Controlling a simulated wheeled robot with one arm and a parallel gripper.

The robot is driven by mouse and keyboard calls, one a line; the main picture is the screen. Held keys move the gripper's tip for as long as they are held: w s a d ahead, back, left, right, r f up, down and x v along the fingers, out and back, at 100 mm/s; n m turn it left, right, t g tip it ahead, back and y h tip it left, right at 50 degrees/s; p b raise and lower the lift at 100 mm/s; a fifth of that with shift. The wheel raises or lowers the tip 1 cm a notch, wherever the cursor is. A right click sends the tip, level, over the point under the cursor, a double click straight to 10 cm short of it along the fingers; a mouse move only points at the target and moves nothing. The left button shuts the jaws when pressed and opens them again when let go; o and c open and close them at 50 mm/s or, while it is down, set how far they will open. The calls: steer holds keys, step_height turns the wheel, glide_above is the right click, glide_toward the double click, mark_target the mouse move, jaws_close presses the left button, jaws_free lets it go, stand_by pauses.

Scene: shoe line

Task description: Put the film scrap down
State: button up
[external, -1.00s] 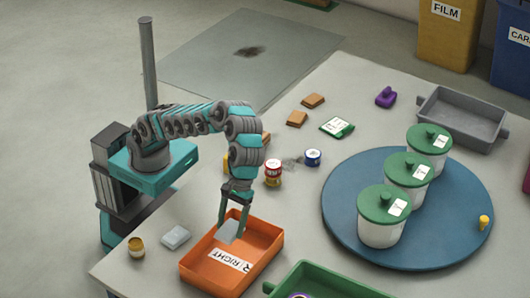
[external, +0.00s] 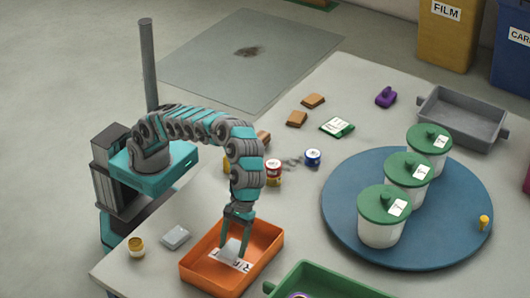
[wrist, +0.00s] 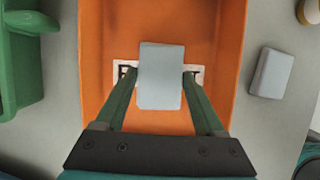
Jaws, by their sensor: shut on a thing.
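The film scrap (external: 231,249) is a small pale grey-white rectangle. My gripper (external: 238,252) is shut on it, with one green finger at each side. The scrap also shows between the fingertips in the wrist view (wrist: 160,76). I cannot tell whether the scrap touches the tray floor. In the wrist view the orange tray (wrist: 220,30) surrounds the scrap and fingertips.
A similar pale block (external: 176,236) and a small yellow-brown jar (external: 136,247) stand left of the tray. A green tray (external: 325,283) is at the right front. A blue round turntable (external: 350,225) bears white green-lidded tubs.

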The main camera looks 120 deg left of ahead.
mark_target(234, 250)
steer(key=shift+f, duration=1.6)
steer(key=o, duration=1.3)
steer(key=shift+f, duration=0.15)
